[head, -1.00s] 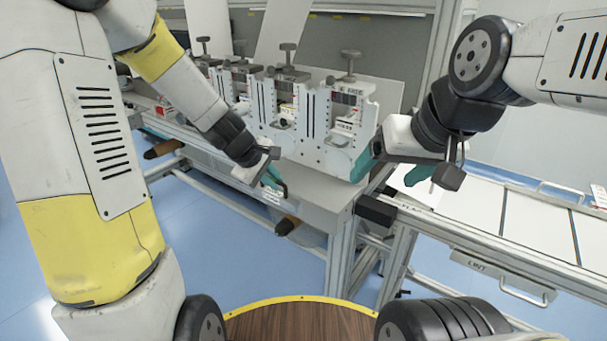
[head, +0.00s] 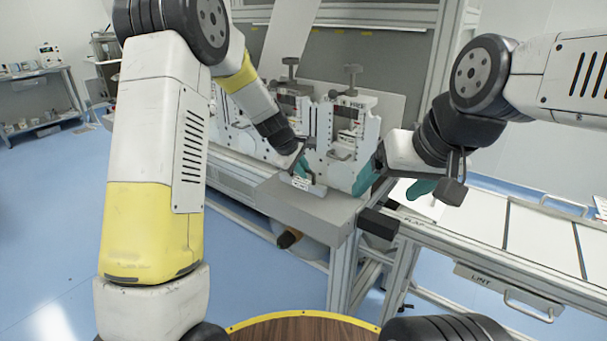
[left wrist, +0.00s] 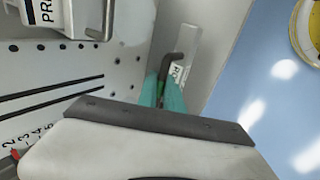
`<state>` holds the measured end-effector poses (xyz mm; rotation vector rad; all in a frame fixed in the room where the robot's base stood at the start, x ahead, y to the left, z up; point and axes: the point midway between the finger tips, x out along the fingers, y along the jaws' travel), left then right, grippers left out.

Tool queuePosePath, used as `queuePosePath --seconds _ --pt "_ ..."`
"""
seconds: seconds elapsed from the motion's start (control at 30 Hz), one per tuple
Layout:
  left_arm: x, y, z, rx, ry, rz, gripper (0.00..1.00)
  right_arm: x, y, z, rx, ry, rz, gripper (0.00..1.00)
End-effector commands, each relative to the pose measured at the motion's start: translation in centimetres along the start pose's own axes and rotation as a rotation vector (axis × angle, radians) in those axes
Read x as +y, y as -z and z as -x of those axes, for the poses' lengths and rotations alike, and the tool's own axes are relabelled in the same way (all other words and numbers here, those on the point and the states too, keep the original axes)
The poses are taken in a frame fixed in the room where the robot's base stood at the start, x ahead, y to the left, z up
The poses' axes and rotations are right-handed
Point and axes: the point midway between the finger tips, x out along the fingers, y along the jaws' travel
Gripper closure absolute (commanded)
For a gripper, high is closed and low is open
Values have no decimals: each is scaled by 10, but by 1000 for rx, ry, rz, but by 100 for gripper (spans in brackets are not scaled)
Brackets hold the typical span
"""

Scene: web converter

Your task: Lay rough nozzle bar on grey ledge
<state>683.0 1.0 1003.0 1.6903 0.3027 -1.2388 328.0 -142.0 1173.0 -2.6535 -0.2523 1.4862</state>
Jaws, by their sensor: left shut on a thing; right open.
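My left gripper (head: 301,168) is shut on the rough nozzle bar (head: 303,184), a small light bar with a printed label. In the left wrist view the teal fingers (left wrist: 163,92) close around the bar's dark bent handle, and the bar (left wrist: 184,55) shows its label, partly cut off by the fingers. The grey ledge (head: 312,208) is below and around the bar in the head view, in front of the white machine units. I cannot tell whether the bar touches it. My right gripper (head: 396,183) is open, with teal fingers apart, to the right of the ledge.
White slotted units (head: 350,135) with knobs stand just behind the ledge. A dark block (head: 378,222) sticks out at the ledge's right corner. The ledge's front is bare.

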Motion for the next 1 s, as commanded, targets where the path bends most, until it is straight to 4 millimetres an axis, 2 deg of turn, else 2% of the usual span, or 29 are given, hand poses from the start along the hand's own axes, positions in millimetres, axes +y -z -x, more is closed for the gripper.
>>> queuePosePath --seconds 0.03,0.13,0.27,0.6,0.63,0.73,1.0 --pt "5 1 -4 1 -2 -2 100 0 0 0 0 0 0 18" --pt "-8 2 -17 0 2 4 100 0 0 0 0 0 0 18" --pt "-16 1 -30 0 0 2 100 0 0 0 0 0 0 18" --pt "-18 1 -33 1 -1 0 100 0 0 0 0 0 0 18" --pt "-19 1 -34 0 1 0 88 0 0 0 0 0 0 18" --pt "-19 1 -33 0 0 0 68 0 0 0 0 0 0 18" --pt "-19 0 -33 -1 2 0 68 0 0 0 0 0 0 18"
